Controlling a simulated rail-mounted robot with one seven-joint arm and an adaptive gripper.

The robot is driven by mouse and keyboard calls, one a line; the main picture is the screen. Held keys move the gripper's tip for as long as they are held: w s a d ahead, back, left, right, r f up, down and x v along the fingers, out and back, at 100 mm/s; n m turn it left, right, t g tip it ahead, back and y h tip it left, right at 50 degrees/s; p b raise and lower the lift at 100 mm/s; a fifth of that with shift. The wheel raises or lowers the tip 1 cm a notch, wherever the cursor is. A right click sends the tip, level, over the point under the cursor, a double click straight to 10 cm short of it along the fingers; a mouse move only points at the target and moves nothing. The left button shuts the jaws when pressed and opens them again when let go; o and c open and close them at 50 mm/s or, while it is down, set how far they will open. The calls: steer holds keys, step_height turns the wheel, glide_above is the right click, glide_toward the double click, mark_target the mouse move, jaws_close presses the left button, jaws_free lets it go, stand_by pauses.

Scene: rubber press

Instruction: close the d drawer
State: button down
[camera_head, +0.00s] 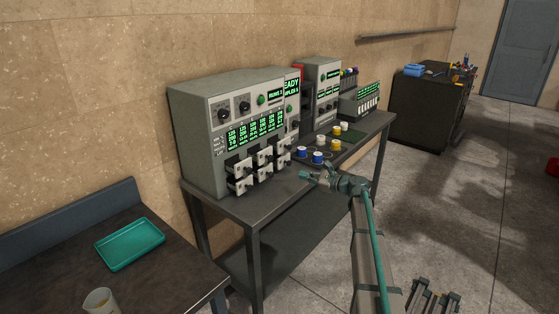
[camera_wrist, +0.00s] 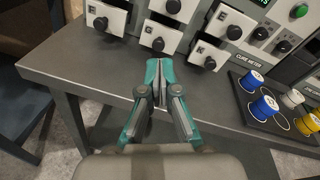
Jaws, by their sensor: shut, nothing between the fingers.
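In the head view my gripper (camera_head: 304,177) is right of the drawers.
Neighbouring drawers, one lower middle (camera_wrist: 160,37) and one lower right (camera_wrist: 208,54), also stand out. Blue, yellow and white spools (camera_head: 318,157) stand on a dark mat to the right. A teal tray (camera_head: 130,243) lies on the left bench. The bench front (camera_wrist: 75,75) is clear.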

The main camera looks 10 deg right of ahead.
steer(key=w+r+m+t, duration=0.1)
steer(key=r+m, duration=0.1)
steer(key=m, duration=0.1)
steer(key=m+p, duration=0.1)
steer(key=p, duration=0.4)
glide_toward(266, 155)
steer(key=shift+w+a+f+y, duration=0.15)
steer(key=shift+w+a+f, duration=0.1)
steer(key=shift+w+a, duration=0.2)
steer(key=shift+w+a+f+y, duration=0.15)
steer(key=shift+w+a+f, duration=0.1)
steer(key=shift+w+a, duration=0.25)
steer(key=shift+w+a+f+m, duration=0.1)
steer(key=shift+w+a+m, duration=0.25)
steer(key=shift+w, duration=0.1)
steer(key=b+x, duration=0.1)
steer(key=x, duration=0.5)
steer(key=shift+w+b, duration=0.4)
steer(key=shift+w, duration=0.05)
steer(key=shift+r, duration=0.25)
